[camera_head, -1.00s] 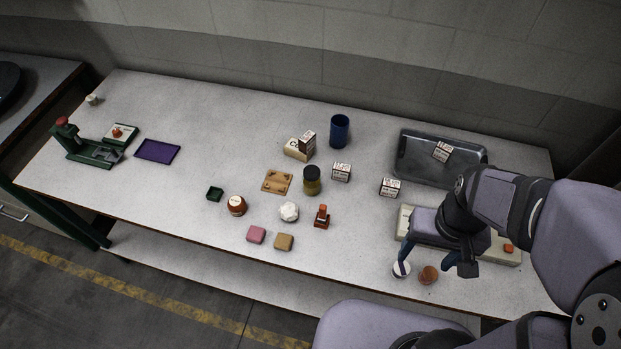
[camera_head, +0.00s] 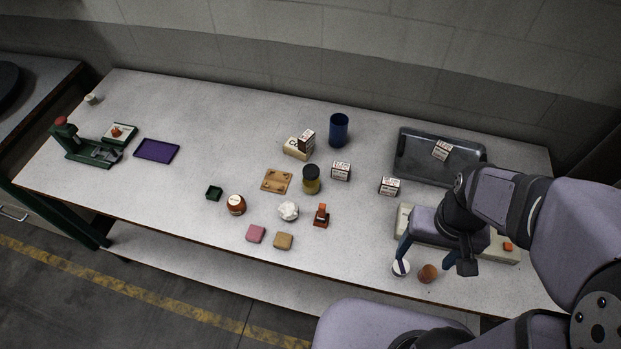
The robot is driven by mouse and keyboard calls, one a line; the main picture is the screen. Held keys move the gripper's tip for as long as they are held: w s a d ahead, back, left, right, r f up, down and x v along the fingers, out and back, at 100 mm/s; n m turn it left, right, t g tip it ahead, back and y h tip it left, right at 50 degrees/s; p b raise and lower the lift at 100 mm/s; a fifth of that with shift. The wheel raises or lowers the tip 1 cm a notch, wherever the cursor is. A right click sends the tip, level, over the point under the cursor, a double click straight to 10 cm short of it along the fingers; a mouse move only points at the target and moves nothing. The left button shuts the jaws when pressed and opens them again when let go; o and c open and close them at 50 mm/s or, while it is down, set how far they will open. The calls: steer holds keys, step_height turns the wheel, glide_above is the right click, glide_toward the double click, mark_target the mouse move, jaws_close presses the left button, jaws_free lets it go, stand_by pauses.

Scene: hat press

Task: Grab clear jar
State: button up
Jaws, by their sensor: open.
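My gripper (camera_head: 434,265) is open at the right front of the table, pointing down, its fingers spread to either side of a small round brown item (camera_head: 428,273). A small white-topped round item (camera_head: 401,268) is at its left finger, which partly covers it. I cannot tell whether either is a clear jar. A jar with a dark lid and yellowish body (camera_head: 311,180) stands upright at mid-table, well left of my gripper. A squat amber-brown jar (camera_head: 237,204) with a pale label stands farther left. No plainly clear, empty jar can be made out.
A grey tray (camera_head: 408,165) holding a small box lies behind my gripper, and a pale flat board (camera_head: 405,222) is partly under it. Small boxes (camera_head: 389,187) and a blue cup (camera_head: 339,130) stand mid-table. A green press (camera_head: 75,145) stands far left. The front centre-right is free.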

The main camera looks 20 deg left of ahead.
step_height(320, 180, up, 4)
steer(key=r+n+t+y+b, duration=0.15)
steer(key=t+b, duration=0.45)
steer(key=b, duration=0.9)
glide_above(312, 176)
steer(key=f, duration=0.1)
steer(key=shift+n, duration=0.35)
step_height(312, 176, down, 20)
steer(key=shift+r+p, duration=0.2)
steer(key=shift+p, duration=0.15)
steer(key=shift+f, duration=0.6)
steer(key=shift+p+x, duration=1.35)
steer(key=shift+x, duration=2.3)
